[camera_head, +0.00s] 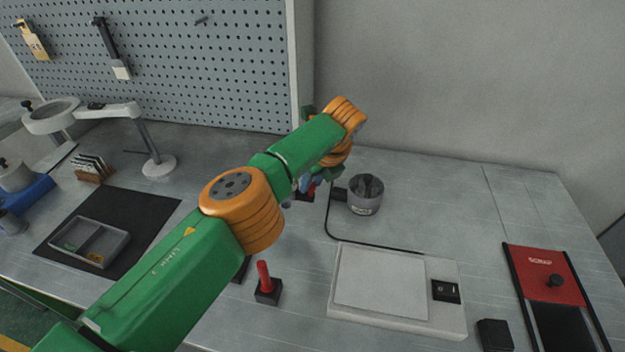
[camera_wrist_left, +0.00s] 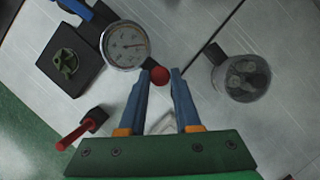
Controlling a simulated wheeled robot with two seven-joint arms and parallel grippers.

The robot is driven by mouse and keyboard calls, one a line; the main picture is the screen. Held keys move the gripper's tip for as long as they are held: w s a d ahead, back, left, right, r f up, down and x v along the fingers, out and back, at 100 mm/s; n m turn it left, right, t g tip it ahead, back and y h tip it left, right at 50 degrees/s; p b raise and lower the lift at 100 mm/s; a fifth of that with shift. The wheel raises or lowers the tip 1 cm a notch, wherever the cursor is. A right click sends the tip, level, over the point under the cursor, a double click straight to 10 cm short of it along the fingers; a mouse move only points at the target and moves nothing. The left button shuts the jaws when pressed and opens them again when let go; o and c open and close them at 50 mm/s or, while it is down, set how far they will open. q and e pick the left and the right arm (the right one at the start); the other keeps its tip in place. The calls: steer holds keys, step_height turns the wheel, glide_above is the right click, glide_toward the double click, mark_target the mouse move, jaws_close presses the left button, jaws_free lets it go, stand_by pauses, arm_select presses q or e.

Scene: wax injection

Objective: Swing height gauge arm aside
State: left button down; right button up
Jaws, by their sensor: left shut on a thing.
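The height gauge shows in the left wrist view as a round white dial (camera_wrist_left: 125,45) with a metal rim. A red ball knob (camera_wrist_left: 160,75) sits beside the dial's lower right. My left gripper (camera_wrist_left: 161,76) has its two blue fingers closed on this knob at their tips. In the head view the left gripper (camera_head: 307,184) is mostly hidden behind my green and orange arm, and the gauge is largely hidden there too. My right gripper is in neither view.
A grey pot (camera_head: 365,195) stands just right of the gripper. A red upright handle (camera_head: 265,278) on a black base is in front. A white scale (camera_head: 381,283) and a red scrap bin (camera_head: 541,276) are to the right. A magnifier lamp (camera_head: 158,166) stands left.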

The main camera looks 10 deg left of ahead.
arm_select(q)
steer(key=c, duration=0.6)
jaws_free()
steer(key=shift+c, duration=0.2)
steer(key=shift+d+r, duration=0.1)
steer(key=shift+r, duration=0.2)
steer(key=b+v, duration=0.1)
steer(key=v, duration=0.5)
steer(key=shift+r, duration=0.2)
steer(key=shift+s, duration=0.15)
